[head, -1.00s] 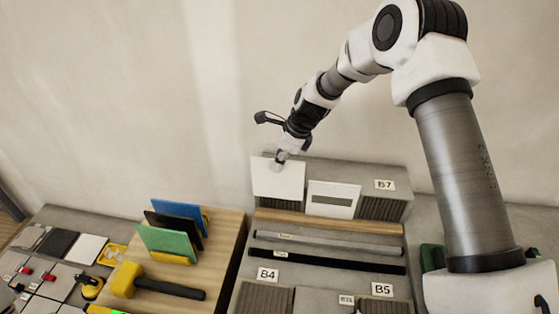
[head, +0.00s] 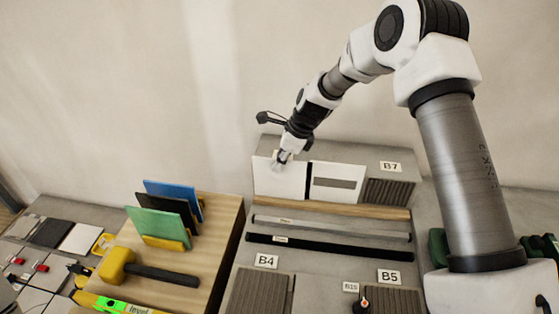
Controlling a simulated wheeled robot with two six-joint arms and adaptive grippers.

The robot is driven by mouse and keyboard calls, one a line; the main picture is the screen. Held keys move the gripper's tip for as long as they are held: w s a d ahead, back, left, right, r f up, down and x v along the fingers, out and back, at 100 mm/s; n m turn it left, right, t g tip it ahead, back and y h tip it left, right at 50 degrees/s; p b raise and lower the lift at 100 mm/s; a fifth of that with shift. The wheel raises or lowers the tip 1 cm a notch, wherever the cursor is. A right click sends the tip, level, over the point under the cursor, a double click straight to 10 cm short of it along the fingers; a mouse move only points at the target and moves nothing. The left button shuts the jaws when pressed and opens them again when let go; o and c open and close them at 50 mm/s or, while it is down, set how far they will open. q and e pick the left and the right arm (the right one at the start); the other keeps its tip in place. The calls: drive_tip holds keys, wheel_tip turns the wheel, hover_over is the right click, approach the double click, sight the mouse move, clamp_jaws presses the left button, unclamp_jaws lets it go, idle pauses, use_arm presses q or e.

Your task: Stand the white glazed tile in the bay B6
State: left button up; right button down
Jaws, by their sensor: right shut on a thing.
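My right gripper (head: 281,165) is shut on the upper edge of the white glazed tile (head: 281,184). The tile is plain white and upright, at the left end of the back rack (head: 335,150). Its lower edge is close to the wooden rail (head: 330,208); I cannot tell whether it rests on anything. No B6 label can be read; the gripper and tile cover most of the panel there. To the right, close beside the tile, stands a white tile with a grey strip (head: 337,183). Label B7 (head: 390,167) is further right. My left gripper is out of view.
Bays B4 (head: 266,261) and B5 (head: 389,276) are in front, behind them a black bar (head: 320,248) and a grey bar (head: 330,229).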

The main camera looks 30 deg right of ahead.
drive_tip(key=shift+r+p, duration=0.1)
drive_tip(key=shift+p, duration=0.4)
drive_tip(key=shift+w+d+p, duration=0.2)
drive_tip(key=shift+w+p, duration=0.05)
drive_tip(key=shift+p, duration=0.2)
idle(1.1)
drive_tip(key=shift+f, duration=0.25)
idle(0.5)
idle(0.6)
drive_tip(key=c, duration=1.2)
unclamp_jaws()
drive_tip(key=shift+r, duration=0.1)
